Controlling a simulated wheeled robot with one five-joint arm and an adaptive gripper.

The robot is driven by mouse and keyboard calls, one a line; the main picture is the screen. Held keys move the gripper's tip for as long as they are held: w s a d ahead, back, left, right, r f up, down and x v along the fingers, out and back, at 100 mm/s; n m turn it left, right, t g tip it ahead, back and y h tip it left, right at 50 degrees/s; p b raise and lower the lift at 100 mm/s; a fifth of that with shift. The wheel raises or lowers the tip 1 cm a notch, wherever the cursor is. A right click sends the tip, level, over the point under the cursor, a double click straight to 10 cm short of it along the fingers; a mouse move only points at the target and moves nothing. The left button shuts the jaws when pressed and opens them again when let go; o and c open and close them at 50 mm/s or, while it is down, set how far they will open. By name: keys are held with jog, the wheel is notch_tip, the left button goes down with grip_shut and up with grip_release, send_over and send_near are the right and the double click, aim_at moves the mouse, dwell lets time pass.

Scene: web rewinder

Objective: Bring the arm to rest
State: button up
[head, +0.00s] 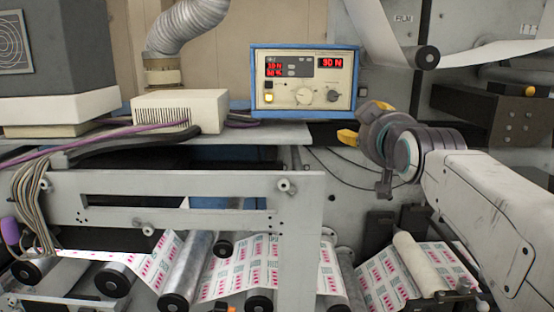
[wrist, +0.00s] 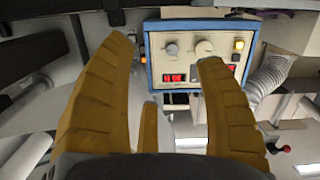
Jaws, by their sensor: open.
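My gripper (head: 362,122) is at the right of the head view, in front of the machine and just right of the control box's lower corner. Its yellow fingers also show large in the wrist view (wrist: 165,85), spread apart with nothing between them. My pale arm comes in from the right edge of the head view. The blue-framed control box (head: 304,82) has red displays, knobs and a lit yellow button. It also shows upside down beyond the fingers in the wrist view (wrist: 200,25). I cannot tell how far the fingers are from it.
A white vented box (head: 180,111) stands on a shelf left of the control box, with purple and black cables. Below, a printed web (head: 240,268) runs over several rollers behind a metal frame plate (head: 180,185). A film web (head: 497,52) and roller are at upper right.

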jog(key=s+f+m+g, duration=0.1)
jog(key=s+f+g, duration=0.35)
jog(key=f, duration=0.65)
jog(key=s+f+m+g, duration=0.1)
jog(key=s+f+g, duration=0.4)
jog(key=f, duration=0.7)
jog(key=s+f+g, duration=0.1)
jog(key=s+f, duration=0.4)
jog(key=s, duration=0.6)
jog(key=s+f+g+b, duration=0.1)
jog(key=s+f, duration=0.4)
jog(key=s, duration=0.7)
jog(key=shift+s+d+f+m+b, duration=0.2)
jog(key=shift+s+f+m+b, duration=0.05)
jog(key=shift+s+m+b, duration=0.05)
